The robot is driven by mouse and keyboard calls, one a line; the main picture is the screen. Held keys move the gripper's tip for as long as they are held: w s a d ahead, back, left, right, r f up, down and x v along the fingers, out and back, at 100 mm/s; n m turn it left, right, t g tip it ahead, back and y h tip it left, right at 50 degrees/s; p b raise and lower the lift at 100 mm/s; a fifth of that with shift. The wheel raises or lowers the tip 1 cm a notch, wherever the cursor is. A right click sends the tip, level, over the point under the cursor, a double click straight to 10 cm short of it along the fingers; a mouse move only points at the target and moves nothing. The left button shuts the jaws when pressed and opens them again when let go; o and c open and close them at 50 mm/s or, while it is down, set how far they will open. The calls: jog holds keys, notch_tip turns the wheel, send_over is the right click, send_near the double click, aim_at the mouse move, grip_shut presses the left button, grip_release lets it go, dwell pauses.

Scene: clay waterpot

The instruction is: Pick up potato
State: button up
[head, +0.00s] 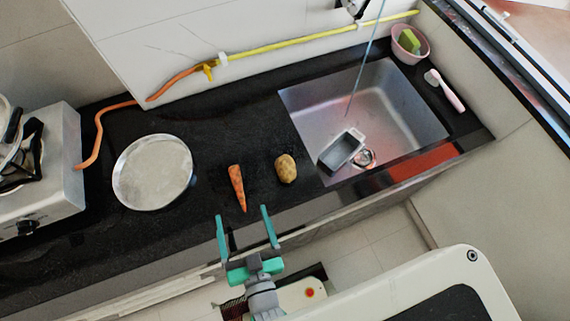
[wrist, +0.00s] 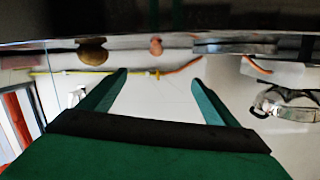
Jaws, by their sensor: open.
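The potato (head: 286,168) is brown and lies on the black counter (head: 222,120), between the carrot and the sink. In the wrist view the potato (wrist: 92,51) shows at the upper left, in a picture that looks upside down. The orange carrot (head: 237,188) lies just left of the potato in the head view and also shows in the wrist view (wrist: 156,46). My gripper (head: 242,213) is open and empty at the counter's front edge, near the carrot's tip and apart from the potato. Its two green fingers also show in the wrist view (wrist: 160,77).
A round metal plate (head: 153,172) lies left of the carrot. The sink (head: 390,105), right of the potato, holds a grey container (head: 341,150). A stove (head: 52,165) stands at the far left. A pink bowl (head: 410,46) with a sponge stands at the back right.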

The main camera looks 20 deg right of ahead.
jog(key=w+a+r+t+y, duration=0.1)
jog(key=w+a+r+y, duration=0.15)
jog(key=w+r, duration=0.45)
jog(key=w+a+r+t+y, duration=0.1)
jog(key=w+a+r, duration=0.25)
jog(key=w, duration=0.85)
jog(key=w+a+r+n+g+y, duration=0.2)
jog(key=w+a+r+n+y, duration=0.25)
jog(key=r+n, duration=0.25)
jog(key=w+a+r+n+g+y, duration=0.3)
jog(key=w+r+n+y, duration=0.15)
jog(key=r+n, duration=0.2)
jog(key=s+d+f+n+g+h, duration=0.3)
jog(key=s+d+f+g+h, duration=0.1)
jog(key=d, duration=0.5)
jog(key=s+d+f+n+g+h, duration=0.4)
jog(key=s+d+f, duration=0.2)
jog(key=d, duration=0.4)
jog(key=s+d+f+n+g+h, duration=0.4)
jog(key=s+d+f, duration=0.1)
jog(key=d, duration=0.5)
jog(key=shift+s+d+f+g, duration=0.2)
jog(key=shift+s+f+g, duration=0.2)
jog(key=shift+f, duration=0.25)
send_over(286, 165)
notch_tip(286, 165, down, 4)
jog(key=shift+a+f, duration=0.1)
jog(key=shift+f, duration=3.2)
jog(key=c, duration=1.2)
